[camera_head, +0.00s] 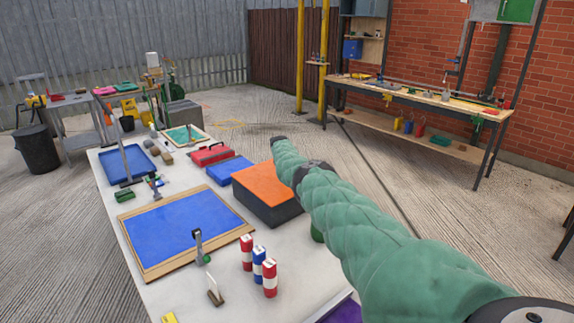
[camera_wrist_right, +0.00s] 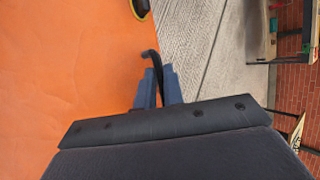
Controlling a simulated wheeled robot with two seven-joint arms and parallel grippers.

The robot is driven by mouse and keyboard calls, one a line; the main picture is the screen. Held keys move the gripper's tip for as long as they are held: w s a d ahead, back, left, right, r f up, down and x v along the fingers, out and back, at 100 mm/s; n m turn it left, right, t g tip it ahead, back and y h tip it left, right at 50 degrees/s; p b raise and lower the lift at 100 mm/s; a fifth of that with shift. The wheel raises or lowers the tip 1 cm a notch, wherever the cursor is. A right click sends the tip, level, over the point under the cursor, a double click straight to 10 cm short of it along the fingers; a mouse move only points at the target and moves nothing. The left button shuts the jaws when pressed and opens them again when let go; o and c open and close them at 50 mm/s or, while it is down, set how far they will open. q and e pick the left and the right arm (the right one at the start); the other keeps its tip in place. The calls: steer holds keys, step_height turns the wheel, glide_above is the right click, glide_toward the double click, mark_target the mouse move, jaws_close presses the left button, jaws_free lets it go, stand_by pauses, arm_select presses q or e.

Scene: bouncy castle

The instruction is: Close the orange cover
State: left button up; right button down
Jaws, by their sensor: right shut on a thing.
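The orange cover (camera_head: 267,180) shows as a flat orange top on a dark box on the white table in the head view. In the right wrist view the orange cover (camera_wrist_right: 70,70) fills the left side, close to the fingers. My right gripper (camera_wrist_right: 158,92) has its blue fingers close together on a thin dark curved piece (camera_wrist_right: 152,56) by the cover's edge. How that piece joins the cover is not clear. In the head view my green-sleeved right arm passes over the box's right side, and its fingers cannot be made out. My left gripper is out of view.
The white table (camera_head: 130,232) also bears a blue framed board (camera_head: 190,228), a red case (camera_head: 211,154), a blue box (camera_head: 229,170) and striped red, white and blue cans (camera_head: 258,262). A workbench (camera_head: 425,98) stands along the brick wall. Concrete floor lies open between.

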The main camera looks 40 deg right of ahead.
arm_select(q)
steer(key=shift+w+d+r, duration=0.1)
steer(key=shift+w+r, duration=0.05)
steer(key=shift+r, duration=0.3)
arm_select(e)
steer(key=shift+s+d+r, duration=0.1)
steer(key=shift+s+d, duration=0.1)
steer(key=shift+d, duration=0.25)
steer(key=shift+s+d+r, duration=0.1)
steer(key=shift+s+d, duration=0.05)
steer(key=shift+d, duration=0.3)
steer(key=shift+f, duration=0.1)
steer(key=c, duration=1.8)
jaws_free()
steer(key=shift+c, duration=0.2)
steer(key=o, duration=0.3)
steer(key=shift+s+d, duration=0.15)
steer(key=shift+d, duration=0.05)
steer(key=shift+o, duration=0.2)
steer(key=shift+s+d+f, duration=0.1)
steer(key=shift+f, duration=0.1)
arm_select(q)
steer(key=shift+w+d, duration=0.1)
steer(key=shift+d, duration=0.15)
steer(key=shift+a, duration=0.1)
arm_select(e)
steer(key=shift+a, duration=0.2)
